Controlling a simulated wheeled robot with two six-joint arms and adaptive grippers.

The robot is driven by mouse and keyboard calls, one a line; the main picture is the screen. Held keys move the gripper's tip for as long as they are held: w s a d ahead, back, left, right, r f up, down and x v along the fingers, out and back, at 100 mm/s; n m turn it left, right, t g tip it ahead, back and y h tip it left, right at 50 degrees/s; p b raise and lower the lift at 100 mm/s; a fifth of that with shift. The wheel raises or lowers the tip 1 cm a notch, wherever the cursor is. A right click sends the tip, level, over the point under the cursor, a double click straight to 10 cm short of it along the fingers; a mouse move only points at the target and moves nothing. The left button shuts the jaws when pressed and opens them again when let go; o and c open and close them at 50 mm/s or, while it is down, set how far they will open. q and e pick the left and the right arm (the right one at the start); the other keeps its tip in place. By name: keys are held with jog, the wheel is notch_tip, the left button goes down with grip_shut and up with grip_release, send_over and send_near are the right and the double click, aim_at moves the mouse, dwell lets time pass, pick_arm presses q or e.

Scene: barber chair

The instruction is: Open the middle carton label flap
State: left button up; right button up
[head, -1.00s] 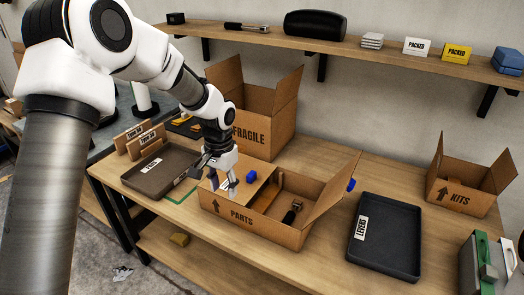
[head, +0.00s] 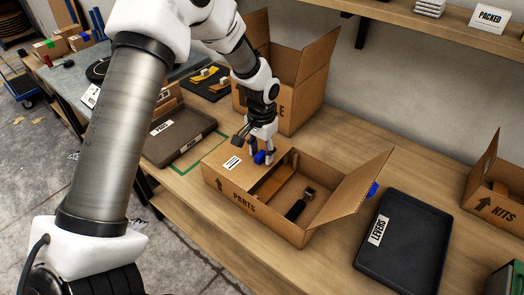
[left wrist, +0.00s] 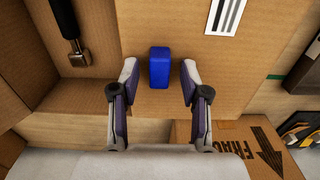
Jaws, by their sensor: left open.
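The middle carton (head: 237,203), marked PARTS, stands on the table. Its left flap (head: 220,153) lies flat over the left part of the opening and carries a white label (head: 232,162). A blue tab (head: 260,158) sits near the flap's inner edge; it also shows in the left wrist view (left wrist: 159,68). Its right flap (head: 350,196) stands open, leaning outward. My left gripper (head: 262,154) is open over the blue tab. In the left wrist view the fingers (left wrist: 160,80) are on either side of the tab, with gaps visible. My right gripper is not in view.
A dark tool (head: 300,204) lies inside the carton. The FRAGILE carton (head: 305,92) stands open behind. A brown tray (head: 172,140) is at left, a black LEVERS tray (head: 412,245) at right, and the KITS carton (head: 493,205) beyond it.

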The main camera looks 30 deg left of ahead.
pick_arm(q)
jog(key=shift+f, duration=0.15)
jog(key=shift+s+r, duration=0.2)
jog(key=shift+s, duration=0.05)
grip_shut()
